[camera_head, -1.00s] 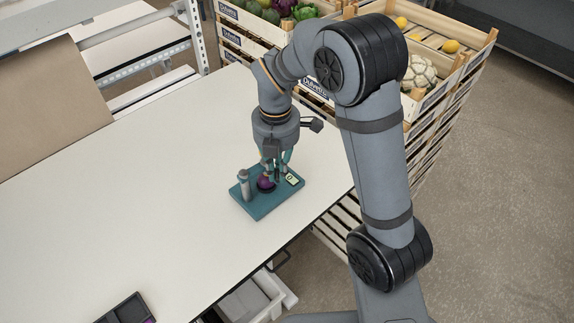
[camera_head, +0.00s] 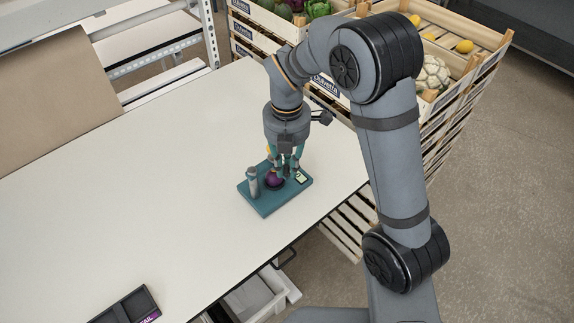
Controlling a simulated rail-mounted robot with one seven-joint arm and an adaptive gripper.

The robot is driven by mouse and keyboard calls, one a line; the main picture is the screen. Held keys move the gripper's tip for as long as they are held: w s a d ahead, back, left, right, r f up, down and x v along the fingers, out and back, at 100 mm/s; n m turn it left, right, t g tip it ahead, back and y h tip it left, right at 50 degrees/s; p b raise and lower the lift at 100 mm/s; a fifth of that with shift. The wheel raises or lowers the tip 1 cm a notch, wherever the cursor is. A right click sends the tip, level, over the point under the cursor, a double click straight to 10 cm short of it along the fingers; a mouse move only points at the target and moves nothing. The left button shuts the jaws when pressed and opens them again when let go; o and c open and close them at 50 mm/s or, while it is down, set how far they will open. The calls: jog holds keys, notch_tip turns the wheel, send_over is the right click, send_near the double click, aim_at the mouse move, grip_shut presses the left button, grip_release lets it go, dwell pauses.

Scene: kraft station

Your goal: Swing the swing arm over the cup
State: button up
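A teal base plate (camera_head: 262,206) lies on the white table near its right edge. A grey upright post (camera_head: 253,182) stands at its left end. A round purple item (camera_head: 274,179) sits at the middle of the plate, apparently in the cup, which I cannot make out clearly. A small pale display (camera_head: 301,177) is at the plate's right end. My gripper (camera_head: 284,171) points down just above the plate, beside and partly over the purple item. The swing arm cannot be told apart from the gripper fingers. Whether the fingers hold anything is too small to tell.
The white table (camera_head: 130,200) is mostly clear. A dark divided tray (camera_head: 128,308) lies at its front edge. A brown board (camera_head: 50,105) stands at the left. Wooden produce crates (camera_head: 460,85) are stacked behind the table's right end. A white bin (camera_head: 258,298) is below the front edge.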

jog(key=shift+o, duration=1.3)
notch_tip(320, 180, up, 12)
notch_tip(320, 180, down, 12)
jog(key=shift+s+r, duration=0.1)
jog(key=shift+f, duration=0.2)
jog(key=shift+s+r, duration=0.1)
jog(key=shift+s, duration=0.05)
